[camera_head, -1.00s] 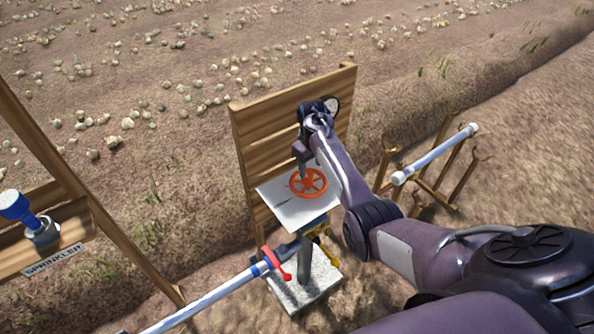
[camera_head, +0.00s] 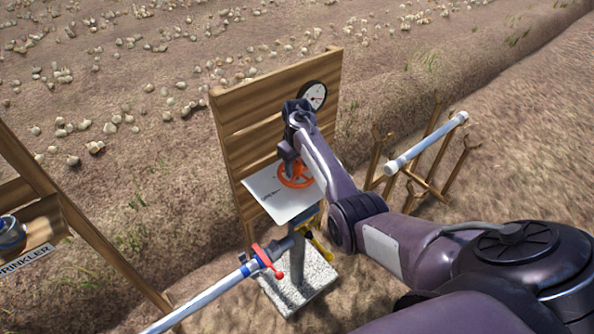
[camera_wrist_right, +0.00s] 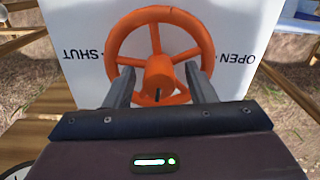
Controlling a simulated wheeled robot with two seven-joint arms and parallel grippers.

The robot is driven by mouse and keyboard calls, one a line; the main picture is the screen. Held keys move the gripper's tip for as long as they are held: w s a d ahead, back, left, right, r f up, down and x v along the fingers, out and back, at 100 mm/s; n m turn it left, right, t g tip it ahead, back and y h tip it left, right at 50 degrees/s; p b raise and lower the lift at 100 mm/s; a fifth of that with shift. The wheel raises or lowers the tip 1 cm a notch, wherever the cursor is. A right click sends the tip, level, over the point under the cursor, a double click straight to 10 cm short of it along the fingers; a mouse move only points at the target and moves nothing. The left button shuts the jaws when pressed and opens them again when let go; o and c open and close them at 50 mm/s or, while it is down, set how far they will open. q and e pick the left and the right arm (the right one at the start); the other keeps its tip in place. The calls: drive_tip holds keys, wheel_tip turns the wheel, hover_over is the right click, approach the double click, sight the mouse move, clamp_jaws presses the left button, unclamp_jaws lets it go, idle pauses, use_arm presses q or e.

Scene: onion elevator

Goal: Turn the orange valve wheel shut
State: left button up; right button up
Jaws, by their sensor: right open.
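The orange valve wheel (camera_head: 296,174) is mounted on a white plate (camera_head: 283,207) in front of a wooden board. My right gripper (camera_head: 290,170) is over the wheel, partly covering it from above. In the right wrist view the wheel (camera_wrist_right: 188,37) fills the upper middle, with its hub between my open right fingers (camera_wrist_right: 160,84). The fingers overlap the rim in this view; I cannot tell whether they touch it. The plate (camera_wrist_right: 78,30) shows "SHUT" on the left and "OPEN" on the right, both upside down. My left gripper is not in view.
A round gauge (camera_head: 313,95) is on the wooden board (camera_head: 240,130) behind the wheel. A pipe with a red handle (camera_head: 272,268) runs below. A white pipe (camera_head: 428,143) rests on wooden forked stands at the right. A sprinkler stand (camera_head: 90,232) is at the left.

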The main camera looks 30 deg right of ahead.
drive_tip(key=c, duration=1)
drive_tip(key=shift+r+m+p, duration=0.1)
drive_tip(key=shift+m+p, duration=0.65)
drive_tip(key=shift+m, duration=0.35)
drive_tip(key=m+p, duration=0.1)
drive_tip(key=m, duration=0.1)
drive_tip(key=shift+m, duration=0.3)
drive_tip(key=m+p, duration=0.1)
drive_tip(key=m, duration=0.4)
drive_tip(key=shift+m, duration=0.3)
drive_tip(key=m, duration=0.5)
drive_tip(key=shift+m, duration=0.6)
